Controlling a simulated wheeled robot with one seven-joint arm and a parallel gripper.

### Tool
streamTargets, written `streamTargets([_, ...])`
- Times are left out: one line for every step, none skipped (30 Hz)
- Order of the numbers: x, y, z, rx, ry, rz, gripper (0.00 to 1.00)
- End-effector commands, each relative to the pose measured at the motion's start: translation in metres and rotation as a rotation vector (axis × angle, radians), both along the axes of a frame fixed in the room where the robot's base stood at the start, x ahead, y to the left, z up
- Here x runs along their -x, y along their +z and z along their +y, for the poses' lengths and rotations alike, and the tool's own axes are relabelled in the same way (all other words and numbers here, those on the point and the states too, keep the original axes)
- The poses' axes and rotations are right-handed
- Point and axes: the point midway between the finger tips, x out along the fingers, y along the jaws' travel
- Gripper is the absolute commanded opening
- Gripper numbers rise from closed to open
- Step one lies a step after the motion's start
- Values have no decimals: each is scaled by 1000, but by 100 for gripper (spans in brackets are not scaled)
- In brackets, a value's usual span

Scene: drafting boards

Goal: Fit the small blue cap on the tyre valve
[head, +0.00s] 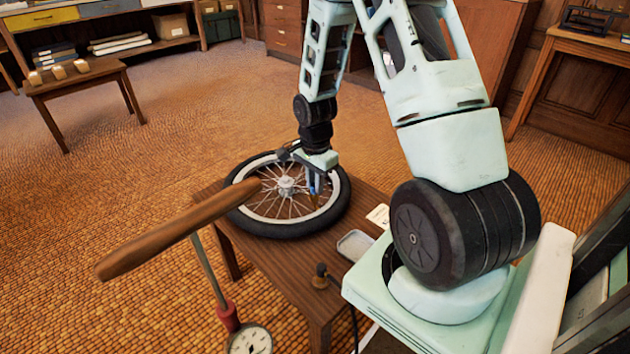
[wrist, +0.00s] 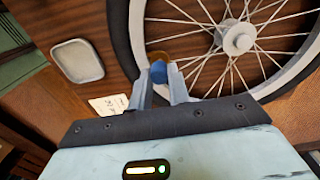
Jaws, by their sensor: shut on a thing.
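The bicycle wheel with its black tyre (head: 280,228) lies flat on a low wooden table. My gripper (head: 315,193) is over the wheel's near right part, just inside the rim, pointing down. In the wrist view my gripper (wrist: 165,80) is shut on the small blue cap (wrist: 158,72), which sits between the fingertips. The tyre (wrist: 124,60) passes close to the left of the fingers. The spokes and hub (wrist: 238,38) show to the right. I cannot make out the valve; the fingers and cap may hide it. I cannot tell whether the cap touches it.
A shallow metal tray (wrist: 78,61) and a white card (wrist: 108,104) lie on the table beside the tyre. A small hose fitting (head: 321,277) is at the table's near edge.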

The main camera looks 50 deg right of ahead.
Motion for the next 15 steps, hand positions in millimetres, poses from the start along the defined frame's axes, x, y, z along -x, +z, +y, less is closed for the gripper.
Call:
streamTargets([0, -2, 0, 0, 0, 0, 0])
streamTargets([0, -3, 0, 0, 0, 0, 0])
streamTargets([0, -4, 0, 0, 0, 0, 0])
streamTargets([0, -4, 0, 0, 0, 0, 0])
streamTargets([0, -5, 0, 0, 0, 0, 0])
streamTargets([0, -6, 0, 0, 0, 0, 0])
streamTargets([0, -7, 0, 0, 0, 0, 0])
streamTargets([0, -7, 0, 0, 0, 0, 0])
streamTargets([0, -8, 0, 0, 0, 0, 0])
streamTargets([0, -9, 0, 0, 0, 0, 0])
streamTargets([0, -10, 0, 0, 0, 0, 0])
streamTargets([0, -11, 0, 0, 0, 0, 0])
streamTargets([0, -11, 0, 0, 0, 0, 0])
streamTargets([0, -12, 0, 0, 0, 0, 0])
streamTargets([0, -13, 0, 0, 0, 0, 0])
